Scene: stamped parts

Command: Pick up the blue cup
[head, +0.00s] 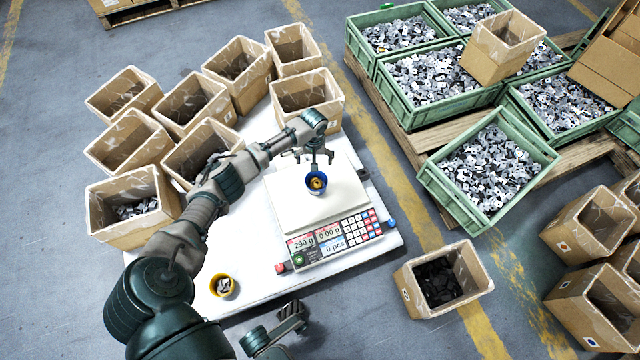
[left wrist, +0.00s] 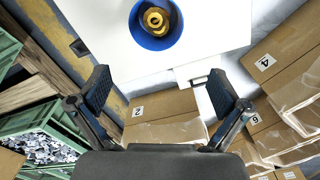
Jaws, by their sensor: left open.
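The blue cup (head: 316,192) stands upright on the pale plate of a counting scale (head: 290,205) and holds yellow, brass-like parts. My left gripper (head: 316,156) is at the cup's far side in the head view, its fingers close to the rim. In the left wrist view the cup (left wrist: 156,44) is at the top centre, beyond the open, empty fingertips (left wrist: 159,72). Nothing is between the fingers. What looks like my right gripper (head: 290,318) is low in the head view, over the floor by the table's front edge; its jaw state is unclear.
A yellow cup (head: 214,287) with metal parts stands on the white table (head: 245,300). Several open cardboard boxes (head: 100,215) crowd the left and back. Green crates (head: 430,180) of stamped parts lie right. A box (head: 405,290) with black parts stands on the floor.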

